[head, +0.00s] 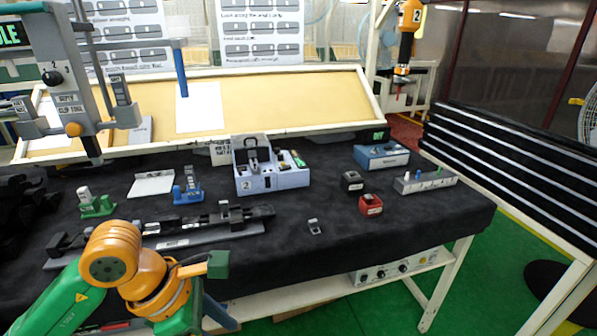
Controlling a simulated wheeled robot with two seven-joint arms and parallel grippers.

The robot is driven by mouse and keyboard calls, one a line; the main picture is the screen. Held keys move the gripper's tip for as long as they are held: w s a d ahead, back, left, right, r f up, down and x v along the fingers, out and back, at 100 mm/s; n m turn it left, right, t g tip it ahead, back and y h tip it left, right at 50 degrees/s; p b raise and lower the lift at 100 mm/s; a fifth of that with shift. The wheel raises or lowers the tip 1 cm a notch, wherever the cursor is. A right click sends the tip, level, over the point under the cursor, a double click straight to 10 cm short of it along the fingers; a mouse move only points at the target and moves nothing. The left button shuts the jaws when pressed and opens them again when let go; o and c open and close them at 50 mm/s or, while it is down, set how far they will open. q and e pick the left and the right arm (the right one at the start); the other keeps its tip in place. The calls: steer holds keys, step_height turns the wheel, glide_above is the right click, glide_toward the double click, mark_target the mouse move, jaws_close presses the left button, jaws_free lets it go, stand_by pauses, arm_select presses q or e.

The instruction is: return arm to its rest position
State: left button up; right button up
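My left arm, green and orange, comes in at the lower left, bent in front of the table's near edge. Its end, with a green block on an orange bar (206,266), is near the front edge, below the long dark rail fixture (200,228). The fingers cannot be made out clearly, so I cannot tell whether the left gripper is open or shut. No held object can be made out. My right arm and gripper are not in view. A small grey clip (314,227) lies alone on the black table (300,262) near the front.
A blue-grey box (271,180) stands mid-table. A black block (352,181), a red block (370,205), a blue box (381,157) and a grey strip holder (425,181) are to the right. A grey tool (68,97) stands upper left; an orange tool (408,40) hangs upper right.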

arm_select(q)
steer(key=w+d+r+n+t+h, duration=0.2)
steer(key=w+d+n+h, duration=0.5)
steer(key=d+n+h, duration=0.45)
steer(key=w+a+f+n+t, duration=0.6)
steer(key=w+f+n+t, duration=0.15)
steer(key=n, duration=0.55)
steer(key=s+a+f+n+t+y, duration=0.1)
steer(key=a+f+n+t+y, duration=0.1)
steer(key=a+f+n+y, duration=0.45)
steer(key=s+a+f+n+t+y, duration=0.1)
steer(key=a+f+n+y, duration=0.25)
steer(key=f+n, duration=0.6)
steer(key=s+a+f+n+g+y, duration=0.2)
steer(key=s+f+g+y, duration=0.15)
steer(key=s+f, duration=0.75)
steer(key=s+a+f+n+g+y, duration=0.2)
steer(key=s+f+n+g, duration=0.15)
steer(key=s+f, duration=0.7)
steer(key=s+f+n+g, duration=0.1)
steer(key=s+f+g, duration=0.1)
steer(key=s, duration=0.5)
steer(key=s+f+n+g, duration=0.1)
steer(key=s+f+g, duration=0.1)
steer(key=s, duration=0.6)
steer(key=shift+s+f+g+y, duration=0.15)
steer(key=shift+s+g+y, duration=0.2)
steer(key=shift+g, duration=0.4)
